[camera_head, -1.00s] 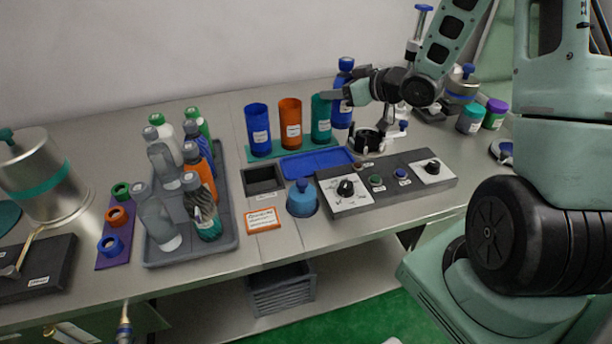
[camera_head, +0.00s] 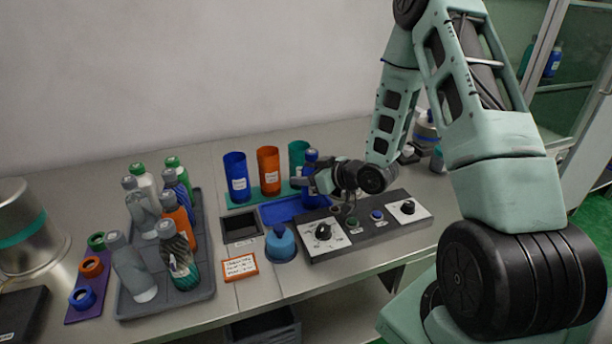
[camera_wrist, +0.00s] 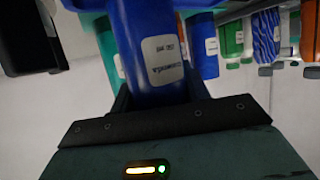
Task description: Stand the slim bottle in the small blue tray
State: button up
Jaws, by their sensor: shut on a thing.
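The slim bottle (camera_head: 311,157) is blue with a blue cap. It is upright at the right end of the small blue tray (camera_head: 277,213). I cannot tell whether its base touches the tray floor. My gripper (camera_head: 318,182) is shut around the bottle from the right and hides part of its body. In the wrist view the bottle (camera_wrist: 150,25) fills the middle between the fingers, its white label appearing upside down. The rest of the tray looks empty.
Blue, orange and teal cups (camera_head: 268,171) stand behind the tray. A dark square bin (camera_head: 241,226) and a blue domed thing (camera_head: 280,244) are at its left and front. A control panel (camera_head: 365,228) lies to the right. A grey tray (camera_head: 201,287) holds several bottles.

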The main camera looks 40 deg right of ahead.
jog(key=shift+f, duration=0.15)
jog(key=o, duration=1.2)
